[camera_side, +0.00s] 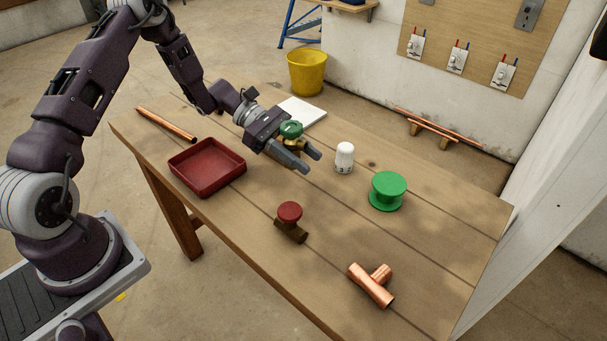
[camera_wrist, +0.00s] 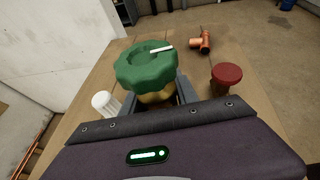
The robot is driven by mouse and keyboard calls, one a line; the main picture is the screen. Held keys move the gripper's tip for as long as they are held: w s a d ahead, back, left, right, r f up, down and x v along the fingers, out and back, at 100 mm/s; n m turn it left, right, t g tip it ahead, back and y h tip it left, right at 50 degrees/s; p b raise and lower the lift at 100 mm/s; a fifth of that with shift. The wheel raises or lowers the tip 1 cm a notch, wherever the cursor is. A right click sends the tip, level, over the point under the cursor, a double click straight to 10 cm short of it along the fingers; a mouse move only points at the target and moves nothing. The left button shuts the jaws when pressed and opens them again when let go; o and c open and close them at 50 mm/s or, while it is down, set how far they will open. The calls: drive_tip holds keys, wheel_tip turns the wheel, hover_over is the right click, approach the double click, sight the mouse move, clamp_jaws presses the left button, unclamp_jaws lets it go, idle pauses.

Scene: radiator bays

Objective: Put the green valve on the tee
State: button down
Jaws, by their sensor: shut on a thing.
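The green valve (camera_side: 291,130) has a round green handwheel and a brass body. My gripper (camera_side: 305,160) is shut on it and holds it near the far side of the table. In the wrist view the green valve (camera_wrist: 147,68) fills the space between the fingers, with its handwheel facing the camera; the lower body is hidden. The copper tee (camera_side: 372,284) lies on the table near the front right corner, apart from my gripper. The tee also shows in the wrist view (camera_wrist: 201,41), at the top.
A red-handled valve (camera_side: 290,220) stands between my gripper and the tee. A white thermostatic head (camera_side: 344,158) and a green spool (camera_side: 388,190) stand to the right. A red tray (camera_side: 207,168) and a copper pipe (camera_side: 166,124) lie at the left. The table around the tee is clear.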

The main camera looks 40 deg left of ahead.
drive_tip(key=shift+r, duration=0.95)
drive_tip(key=shift+d+r, duration=0.1)
drive_tip(key=shift+d, duration=0.2)
wheel_tip(320, 180, up, 3)
drive_tip(key=m+g, duration=0.7)
drive_tip(key=g, duration=0.1)
hover_over(383, 288)
drive_tip(key=shift+y, duration=0.4)
wheel_tip(383, 288, down, 10)
drive_tip(key=shift+r, duration=0.25)
drive_tip(key=shift+f, duration=0.15)
drive_tip(key=c, duration=0.9)
unclamp_jaws()
